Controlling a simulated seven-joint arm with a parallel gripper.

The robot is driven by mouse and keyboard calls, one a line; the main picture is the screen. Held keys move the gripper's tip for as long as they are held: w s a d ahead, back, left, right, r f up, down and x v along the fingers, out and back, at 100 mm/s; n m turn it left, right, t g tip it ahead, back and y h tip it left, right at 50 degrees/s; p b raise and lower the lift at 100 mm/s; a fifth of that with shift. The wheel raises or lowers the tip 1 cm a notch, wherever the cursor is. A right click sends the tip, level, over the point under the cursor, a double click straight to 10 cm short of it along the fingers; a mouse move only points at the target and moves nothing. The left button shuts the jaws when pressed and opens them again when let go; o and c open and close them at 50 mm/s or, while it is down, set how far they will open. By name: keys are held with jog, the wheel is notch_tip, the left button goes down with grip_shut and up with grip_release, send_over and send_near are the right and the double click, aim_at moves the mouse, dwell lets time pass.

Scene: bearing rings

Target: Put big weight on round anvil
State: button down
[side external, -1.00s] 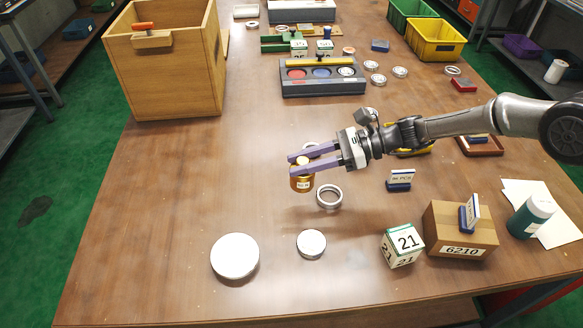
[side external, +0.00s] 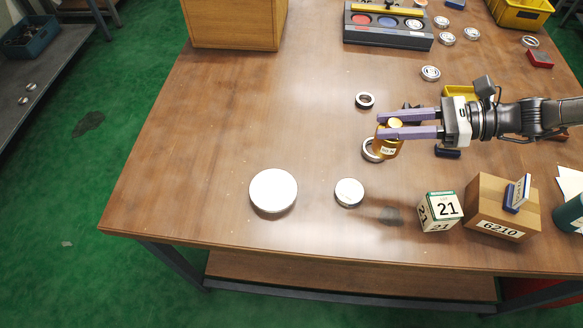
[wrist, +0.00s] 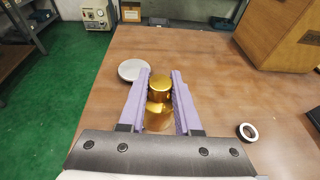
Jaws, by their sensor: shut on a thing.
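A brass-gold weight (side external: 388,149) with a small label is held between the two purple fingers of my gripper (side external: 382,125). It hangs upright, clear of the table. The wrist view also shows the weight (wrist: 160,88) between the fingers. Two flat round pale-topped discs lie on the table in the side view, a large one (side external: 273,190) and a smaller one (side external: 349,192). I cannot tell for sure which is the round anvil. Both are left of and nearer than my gripper. One pale disc (wrist: 133,70) shows beyond the left finger in the wrist view.
A metal ring (side external: 371,151) lies partly hidden behind the weight, and a black-rimmed ring (side external: 365,100) lies farther back. A cube marked 21 (side external: 440,210) and a cardboard box (side external: 501,207) stand at the right. The table's left area is clear.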

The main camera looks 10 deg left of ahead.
jog(key=s+a+r+n+g, duration=0.15)
jog(key=s+a+r, duration=0.25)
jog(key=s+a, duration=0.7)
send_over(273, 189)
notch_tip(273, 189, down, 9)
jog(key=shift+w+a+f, duration=0.1)
jog(key=shift+a+f, duration=0.05)
jog(key=shift+f, duration=1.6)
jog(key=shift+f, duration=0.15)
jog(key=c, duration=1)
grip_release()
jog(key=shift+f, duration=0.4)
jog(key=o, duration=0.4)
